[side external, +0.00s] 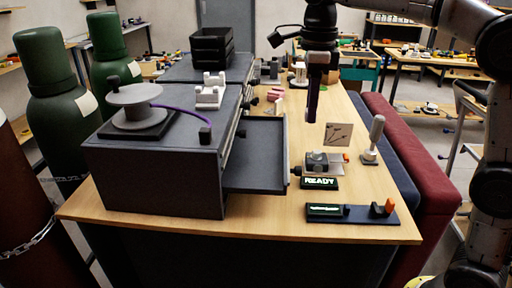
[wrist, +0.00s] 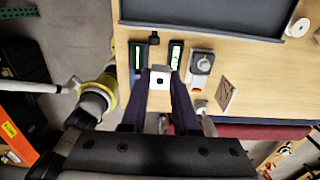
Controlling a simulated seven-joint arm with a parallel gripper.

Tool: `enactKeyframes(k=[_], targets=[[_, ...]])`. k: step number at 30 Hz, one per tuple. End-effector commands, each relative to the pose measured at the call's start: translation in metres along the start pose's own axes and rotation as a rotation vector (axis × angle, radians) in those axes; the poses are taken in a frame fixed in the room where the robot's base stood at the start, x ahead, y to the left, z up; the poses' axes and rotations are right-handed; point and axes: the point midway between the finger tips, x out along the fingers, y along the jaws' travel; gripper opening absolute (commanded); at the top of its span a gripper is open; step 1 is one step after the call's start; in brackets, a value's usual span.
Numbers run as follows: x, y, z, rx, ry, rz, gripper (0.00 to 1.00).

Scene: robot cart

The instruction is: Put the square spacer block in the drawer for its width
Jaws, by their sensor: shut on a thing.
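My gripper (side external: 312,118) hangs above the table, to the right of the open drawer, in the side external view. In the wrist view its two dark fingers (wrist: 159,74) are shut on a small pale square block (wrist: 159,82) with a dark round spot in its middle. I cannot make out the block in the side external view. One drawer (side external: 258,184) of the dark grey cabinet (side external: 150,183) is pulled out, and its visible floor looks empty. The drawer also shows at the top of the wrist view (wrist: 215,14). Any width labels are not readable.
A device with a READY display (side external: 320,183) and an upright-handled tool (side external: 373,140) stand right of the drawer. A second display unit (side external: 350,213) lies near the front edge. A tan square plate (side external: 338,134) is close by. A round pedestal (side external: 135,105) stands on the cabinet.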

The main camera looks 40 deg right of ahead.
Motion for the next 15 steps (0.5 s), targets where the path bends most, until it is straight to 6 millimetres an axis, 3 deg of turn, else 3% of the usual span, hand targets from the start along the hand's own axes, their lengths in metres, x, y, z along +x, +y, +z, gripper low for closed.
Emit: enactKeyframes(k=[15], targets=[[0.049,-0.062,0.073,-0.005,0.002,0.002,0.00]])
